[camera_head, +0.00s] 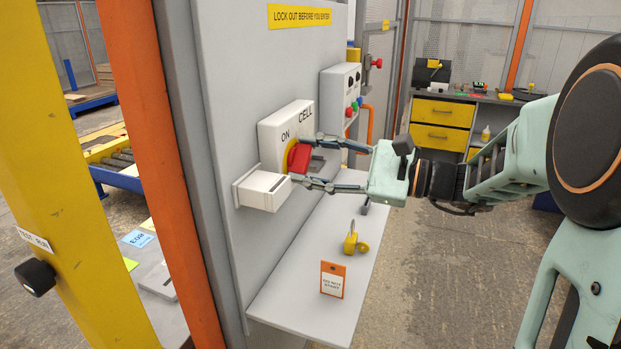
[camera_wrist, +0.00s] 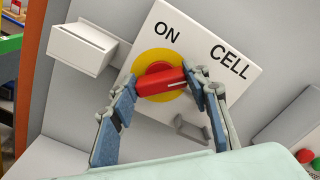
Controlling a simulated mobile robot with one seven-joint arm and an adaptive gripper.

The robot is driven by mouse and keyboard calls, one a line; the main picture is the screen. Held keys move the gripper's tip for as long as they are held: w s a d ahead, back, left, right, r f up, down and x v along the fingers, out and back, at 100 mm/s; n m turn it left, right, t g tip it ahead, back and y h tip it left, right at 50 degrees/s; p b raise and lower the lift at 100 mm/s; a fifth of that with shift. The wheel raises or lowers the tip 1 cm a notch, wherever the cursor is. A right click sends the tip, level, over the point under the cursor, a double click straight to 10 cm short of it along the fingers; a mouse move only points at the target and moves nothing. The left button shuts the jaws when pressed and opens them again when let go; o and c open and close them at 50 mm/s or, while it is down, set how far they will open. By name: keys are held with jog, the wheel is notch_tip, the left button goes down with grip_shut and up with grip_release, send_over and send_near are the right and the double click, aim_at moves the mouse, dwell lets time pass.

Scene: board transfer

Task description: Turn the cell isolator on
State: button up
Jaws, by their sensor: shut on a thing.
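The cell isolator (camera_head: 270,132) is a white box on a grey panel, marked ON and CELL, with a red rotary handle (camera_head: 299,157) on a yellow disc. In the wrist view the red handle (camera_wrist: 161,82) lies across the yellow disc (camera_wrist: 148,59), with a white line near its right end. The ON mark (camera_wrist: 167,33) is above the disc. My gripper (camera_head: 298,160) reaches in from the right and is shut on the red handle. In the wrist view its fingers (camera_wrist: 158,90) are on either side of the handle. The handle's far side is partly hidden in the head view.
A small white box (camera_head: 262,190) sticks out just below the isolator. A grey shelf (camera_head: 290,290) below holds a yellow padlock (camera_head: 355,243) and an orange-edged tag (camera_head: 333,280). A button box (camera_head: 340,95) is to the right. An orange post (camera_head: 160,150) stands left.

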jog(key=n+b, duration=0.2)
jog(key=b, duration=0.1)
jog(key=f+n+b, duration=0.1)
jog(key=n+b, duration=0.2)
jog(key=b, duration=0.1)
jog(key=shift+n+b, duration=0.3)
jog(key=n+b, duration=0.2)
jog(key=b, duration=0.1)
jog(key=shift+r, duration=0.15)
jog(key=shift+n+b, duration=0.6)
jog(key=shift+r, duration=0.2)
jog(key=o, duration=1.2)
jog(key=shift+c, duration=0.2)
